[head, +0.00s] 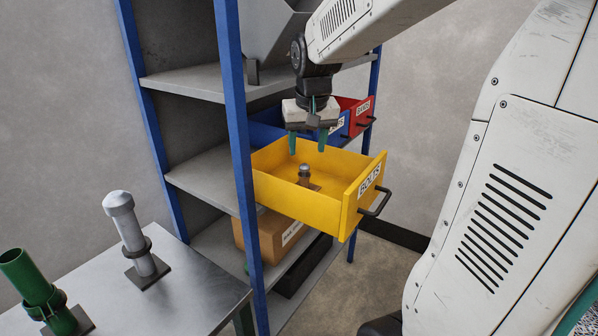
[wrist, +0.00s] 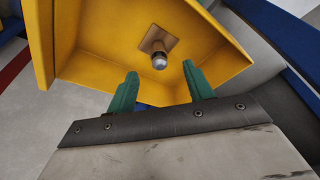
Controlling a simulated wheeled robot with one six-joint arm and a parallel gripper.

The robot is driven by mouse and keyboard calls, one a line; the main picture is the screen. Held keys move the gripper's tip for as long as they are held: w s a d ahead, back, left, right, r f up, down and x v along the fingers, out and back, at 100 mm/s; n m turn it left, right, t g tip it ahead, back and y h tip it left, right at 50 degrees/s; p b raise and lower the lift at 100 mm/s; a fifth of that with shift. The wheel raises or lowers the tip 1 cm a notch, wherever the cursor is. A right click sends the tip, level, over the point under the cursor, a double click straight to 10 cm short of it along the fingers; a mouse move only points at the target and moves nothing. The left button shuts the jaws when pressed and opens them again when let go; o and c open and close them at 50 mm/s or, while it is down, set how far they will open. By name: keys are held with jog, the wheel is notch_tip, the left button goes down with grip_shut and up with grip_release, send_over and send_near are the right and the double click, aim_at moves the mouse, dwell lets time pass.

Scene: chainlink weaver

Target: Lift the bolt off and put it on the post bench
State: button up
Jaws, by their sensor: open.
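The bolt (head: 304,173) stands upright on a small brown base inside the open yellow drawer (head: 292,203), labelled BOLTS. In the wrist view the bolt (wrist: 159,61) shows end-on, with its round head towards the camera. My gripper (head: 307,145) is above the drawer, fingers pointing down, open and empty. Its green fingertips also show in the wrist view (wrist: 161,82), apart from the bolt. The post bench (head: 190,290) is a grey metal table at the lower left. It carries a grey capped post (head: 130,235) on a dark square base and a green tube (head: 32,283) in a green holder.
The drawer juts out from a shelf rack with blue uprights (head: 235,120). Blue (head: 266,130) and red (head: 358,112) bins stand behind it. A cardboard box (head: 270,232) sits on the shelf below. A blue upright stands between the drawer and the bench. The bench's right part is bare.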

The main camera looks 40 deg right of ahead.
aim_at(305, 165)
jog(key=w+d+f, duration=0.1)
jog(key=f, duration=0.1)
jog(key=w+f, duration=0.2)
jog(key=f, duration=0.1)
jog(key=w+d+f, duration=0.1)
jog(key=f, duration=0.1)
jog(key=shift+w+d+f, duration=0.2)
jog(key=shift+d+f, duration=0.1)
jog(key=shift+d, duration=0.05)
jog(key=c, duration=1.1)
